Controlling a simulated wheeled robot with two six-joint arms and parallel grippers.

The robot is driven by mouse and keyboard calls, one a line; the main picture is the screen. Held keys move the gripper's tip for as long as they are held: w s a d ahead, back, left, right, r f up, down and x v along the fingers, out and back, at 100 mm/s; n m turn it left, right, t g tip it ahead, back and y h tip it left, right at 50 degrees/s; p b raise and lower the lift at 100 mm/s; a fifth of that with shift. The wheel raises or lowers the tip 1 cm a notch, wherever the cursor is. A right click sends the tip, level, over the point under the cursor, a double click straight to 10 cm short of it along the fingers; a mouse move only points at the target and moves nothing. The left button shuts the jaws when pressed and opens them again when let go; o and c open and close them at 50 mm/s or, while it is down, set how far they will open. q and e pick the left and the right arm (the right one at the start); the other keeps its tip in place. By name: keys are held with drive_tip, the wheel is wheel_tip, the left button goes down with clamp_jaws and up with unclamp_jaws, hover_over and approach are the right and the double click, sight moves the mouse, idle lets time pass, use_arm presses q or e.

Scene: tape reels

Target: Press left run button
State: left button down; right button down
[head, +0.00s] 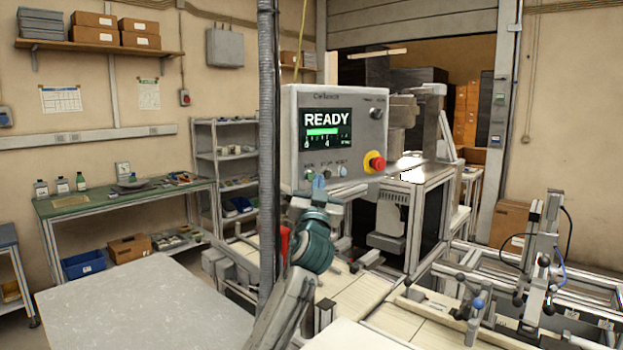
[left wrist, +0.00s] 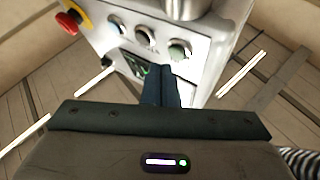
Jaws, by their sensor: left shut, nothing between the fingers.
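The grey control box (head: 335,130) has a screen (head: 325,125) reading READY. Along its lower front is a row of small buttons, the leftmost a pale green one (head: 309,177); its small label is not legible. My left gripper (head: 319,184) is shut and empty, its tips just in front of the lower panel, close to the left end of the row. In the left wrist view the box is upside down. The shut fingertips (left wrist: 163,70) overlap the panel beside a round greenish button (left wrist: 179,50). Whether they touch the panel cannot be told. My right gripper is not in view.
A red emergency stop on a yellow base (head: 374,162) sits at the panel's lower right. A ribbed grey conduit (head: 267,150) runs vertically left of the box. A workbench (head: 120,198) and shelves stand at the left. Machine frames (head: 500,265) fill the right.

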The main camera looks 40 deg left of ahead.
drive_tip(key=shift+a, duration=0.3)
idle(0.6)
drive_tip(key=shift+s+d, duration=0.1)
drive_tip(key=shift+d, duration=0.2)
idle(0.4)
use_arm(q)
drive_tip(key=shift+w+a+b, duration=0.2)
drive_tip(key=shift+a+b, duration=0.15)
drive_tip(key=shift+a, duration=0.05)
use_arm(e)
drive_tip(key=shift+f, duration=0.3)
